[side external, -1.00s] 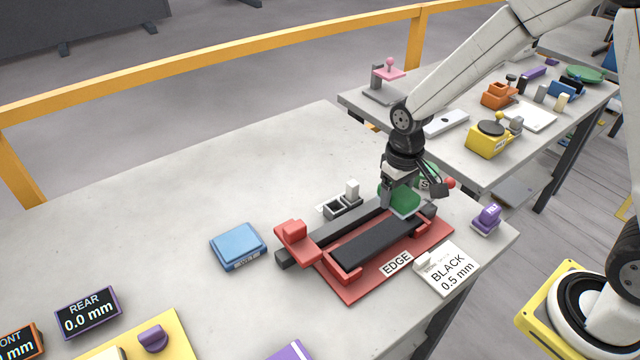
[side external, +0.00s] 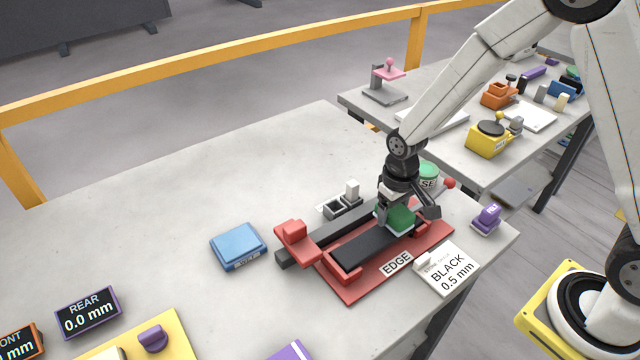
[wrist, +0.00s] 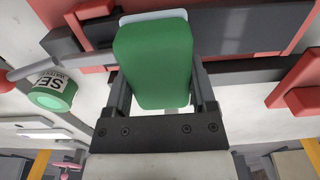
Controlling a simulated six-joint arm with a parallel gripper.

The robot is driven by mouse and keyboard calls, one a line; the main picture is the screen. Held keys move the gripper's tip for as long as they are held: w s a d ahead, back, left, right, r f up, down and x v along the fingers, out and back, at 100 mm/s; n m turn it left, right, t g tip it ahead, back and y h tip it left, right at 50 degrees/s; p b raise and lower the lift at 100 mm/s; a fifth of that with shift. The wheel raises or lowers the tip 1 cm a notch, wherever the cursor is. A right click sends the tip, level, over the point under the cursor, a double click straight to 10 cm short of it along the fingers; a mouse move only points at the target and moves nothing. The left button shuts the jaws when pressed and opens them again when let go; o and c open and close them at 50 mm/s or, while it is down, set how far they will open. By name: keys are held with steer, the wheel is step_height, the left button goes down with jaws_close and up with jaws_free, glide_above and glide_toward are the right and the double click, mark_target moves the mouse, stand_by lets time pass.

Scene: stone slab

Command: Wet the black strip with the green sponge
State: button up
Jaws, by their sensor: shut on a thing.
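My gripper (side external: 397,212) is shut on the green sponge (side external: 402,220), a block with a pale layer on its underside. In the wrist view the sponge (wrist: 152,60) sits between the two fingers of my gripper (wrist: 158,78). The black strip (side external: 362,244) lies lengthwise in a red fixture (side external: 347,290) marked EDGE. The sponge is over or on the strip's right end and hides it. I cannot tell for certain whether they touch. The wrist view shows a dark flat piece (wrist: 255,25), likely the strip, beside the sponge.
A dark grey bar (side external: 325,233) runs behind the strip, with a red block (side external: 295,236) at its left. A green-lidded tub (side external: 429,173) stands behind my gripper. A BLACK 0.5 mm card (side external: 447,270) and purple block (side external: 488,218) are nearby. A blue block (side external: 237,246) sits left.

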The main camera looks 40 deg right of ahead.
mark_target(378, 233)
steer(key=shift+f, duration=1)
stand_by(1.0)
steer(key=shift+a, duration=0.15)
steer(key=shift+a+r, duration=0.1)
steer(key=shift+a, duration=1.55)
steer(key=shift+a, duration=0.1)
steer(key=shift+a, duration=1.7)
steer(key=shift+d, duration=1.85)
